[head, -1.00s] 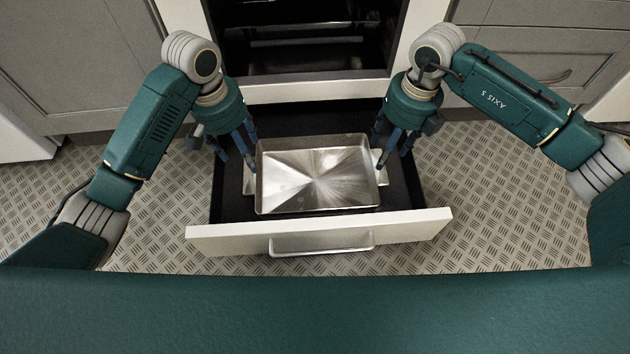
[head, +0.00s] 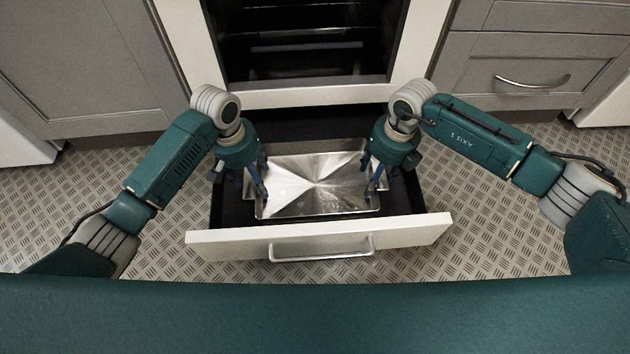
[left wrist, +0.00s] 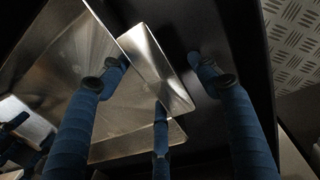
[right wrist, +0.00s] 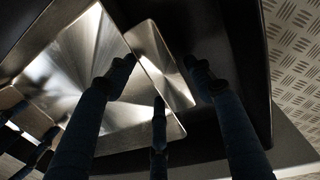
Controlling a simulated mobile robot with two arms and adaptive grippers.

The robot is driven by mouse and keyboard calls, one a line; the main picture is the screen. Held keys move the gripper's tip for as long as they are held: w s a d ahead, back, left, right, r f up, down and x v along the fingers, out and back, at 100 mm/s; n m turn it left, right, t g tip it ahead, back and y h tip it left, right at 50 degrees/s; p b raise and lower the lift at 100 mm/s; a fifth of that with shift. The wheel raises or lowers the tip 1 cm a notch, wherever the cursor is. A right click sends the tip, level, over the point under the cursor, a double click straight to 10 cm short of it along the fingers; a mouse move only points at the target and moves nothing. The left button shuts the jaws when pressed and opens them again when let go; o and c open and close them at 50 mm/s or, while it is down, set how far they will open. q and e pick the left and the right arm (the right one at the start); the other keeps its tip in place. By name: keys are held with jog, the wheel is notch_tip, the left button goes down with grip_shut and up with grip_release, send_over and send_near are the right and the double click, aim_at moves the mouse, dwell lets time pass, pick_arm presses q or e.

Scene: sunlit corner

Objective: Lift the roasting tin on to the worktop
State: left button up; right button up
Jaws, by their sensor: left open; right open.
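The roasting tin (head: 312,185) is a shiny, shallow rectangular metal tin. It lies in the open drawer (head: 400,235) below the oven. My left gripper (head: 253,188) is open at the tin's left side, fingers pointing down. My right gripper (head: 374,186) is open at its right side. In the left wrist view a flat metal side flange (left wrist: 158,68) shows between the spread fingers, beside the tin's floor (left wrist: 72,55). The right wrist view shows the same, with a flange (right wrist: 160,62) between open fingers. Whether any finger touches metal cannot be told. No worktop is in view.
The drawer front has a bar handle (head: 322,246) facing me. The open, dark oven (head: 305,45) stands behind the drawer. Grey cupboards (head: 85,60) flank it. The patterned metal floor (head: 480,215) is clear on both sides.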

pick_arm(q)
jog(key=shift+f, duration=0.2)
pick_arm(e)
jog(key=shift+f, duration=0.25)
pick_arm(q)
jog(key=c, duration=1.1)
pick_arm(e)
jog(key=c, duration=1.1)
pick_arm(q)
grip_shut()
pick_arm(e)
grip_shut()
jog(key=shift+a, duration=0.1)
